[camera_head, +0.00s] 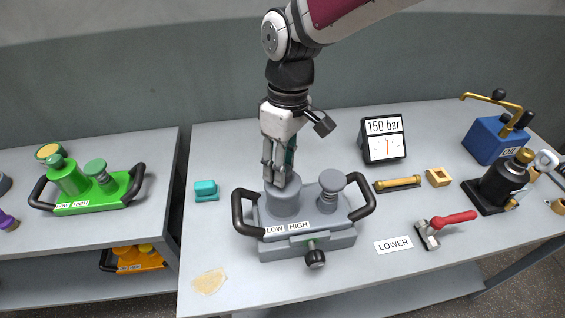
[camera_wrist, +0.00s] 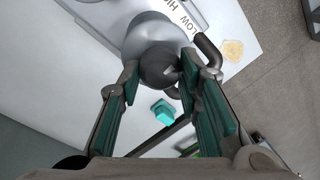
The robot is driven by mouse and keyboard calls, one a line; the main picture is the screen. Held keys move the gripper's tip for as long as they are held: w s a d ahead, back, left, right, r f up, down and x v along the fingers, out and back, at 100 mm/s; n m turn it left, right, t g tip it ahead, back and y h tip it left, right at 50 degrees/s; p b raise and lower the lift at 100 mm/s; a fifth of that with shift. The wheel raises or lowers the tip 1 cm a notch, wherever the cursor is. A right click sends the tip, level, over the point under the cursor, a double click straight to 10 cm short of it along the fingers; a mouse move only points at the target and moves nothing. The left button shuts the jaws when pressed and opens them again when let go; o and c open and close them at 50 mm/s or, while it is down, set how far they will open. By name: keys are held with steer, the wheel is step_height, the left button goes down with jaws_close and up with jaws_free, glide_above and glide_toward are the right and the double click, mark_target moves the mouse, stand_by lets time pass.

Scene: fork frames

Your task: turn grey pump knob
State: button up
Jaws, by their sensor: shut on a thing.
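The grey pump (camera_head: 308,243) stands on the table with two black side handles, LOW and HIGH labels, and a dark knob at its front. My gripper (camera_head: 281,182) points down at the top of the pump's left cylinder (camera_head: 283,204). In the wrist view my gripper (camera_wrist: 160,74) has its two green-padded fingers on either side of the round dark grey knob (camera_wrist: 158,66) on that cylinder, shut on it. In the head view the fingers largely hide this knob. The shorter right cylinder (camera_head: 331,188) has a flat round cap and stands free.
A teal block (camera_head: 206,190) lies left of the pump. A 150 bar gauge (camera_head: 383,140) stands behind right. A LOWER card (camera_head: 393,245) and a red-handled tool (camera_head: 447,222) lie at right. A green pump (camera_head: 88,190) stands on the left table.

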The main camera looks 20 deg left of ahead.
steer(key=shift+n, duration=0.6)
steer(key=o, duration=1.1)
steer(key=shift+o, duration=0.2)
step_height(320, 180, up, 12)
steer(key=w, duration=0.1)
steer(key=shift+w, duration=0.15)
